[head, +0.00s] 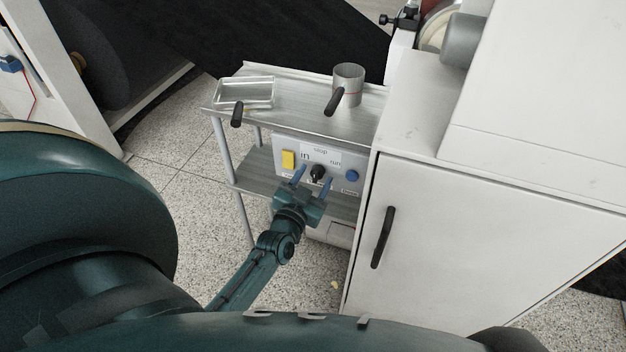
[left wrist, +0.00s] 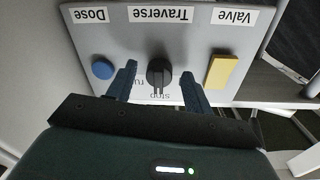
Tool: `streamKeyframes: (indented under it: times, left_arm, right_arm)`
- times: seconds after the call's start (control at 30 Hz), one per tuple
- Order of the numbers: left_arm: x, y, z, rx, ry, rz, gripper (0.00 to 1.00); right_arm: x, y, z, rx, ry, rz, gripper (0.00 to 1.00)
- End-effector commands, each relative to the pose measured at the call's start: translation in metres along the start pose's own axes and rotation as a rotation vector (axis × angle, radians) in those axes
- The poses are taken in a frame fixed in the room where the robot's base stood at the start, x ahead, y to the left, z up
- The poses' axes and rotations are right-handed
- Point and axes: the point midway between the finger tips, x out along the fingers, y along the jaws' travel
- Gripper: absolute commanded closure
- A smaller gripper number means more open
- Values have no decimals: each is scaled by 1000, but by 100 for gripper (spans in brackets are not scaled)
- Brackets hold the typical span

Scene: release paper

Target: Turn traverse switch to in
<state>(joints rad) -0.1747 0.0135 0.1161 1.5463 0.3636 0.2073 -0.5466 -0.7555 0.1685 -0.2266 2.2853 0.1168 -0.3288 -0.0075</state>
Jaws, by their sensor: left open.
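The traverse switch is a black rotary knob (head: 317,172) on the grey control panel (head: 322,181) under the metal table top. It also shows, upside down, in the left wrist view (left wrist: 158,73), near the "Traverse" label. Its pointer faces the "stop" mark. In the head view "in" is left of "stop" and "run" is right. My left gripper (head: 314,173) is open, with one blue finger on each side of the knob. In the left wrist view (left wrist: 158,69) gaps show between knob and fingers. The "in" mark is hidden there. My right gripper is not in view.
A yellow valve button (head: 288,159) and a blue dose button (head: 352,175) flank the knob. The table above holds a clear tray (head: 245,93) and a metal cup (head: 348,78), with dark handles projecting in front. A white cabinet (head: 420,220) stands close on the right.

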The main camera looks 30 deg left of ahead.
Motion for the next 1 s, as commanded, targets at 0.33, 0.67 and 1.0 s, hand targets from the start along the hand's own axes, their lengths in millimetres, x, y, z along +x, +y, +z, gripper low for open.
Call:
streamKeyframes:
  times: [0.33, 0.67, 1.0]
  left_arm:
    - [0, 0, 0, 1, 0, 0, 62]
    - [0, 0, 0, 1, 0, 0, 89]
    - [0, 0, 0, -33, 1, 1, 93]
  right_arm:
    - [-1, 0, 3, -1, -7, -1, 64]
    - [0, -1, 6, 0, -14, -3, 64]
    - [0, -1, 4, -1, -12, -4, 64]
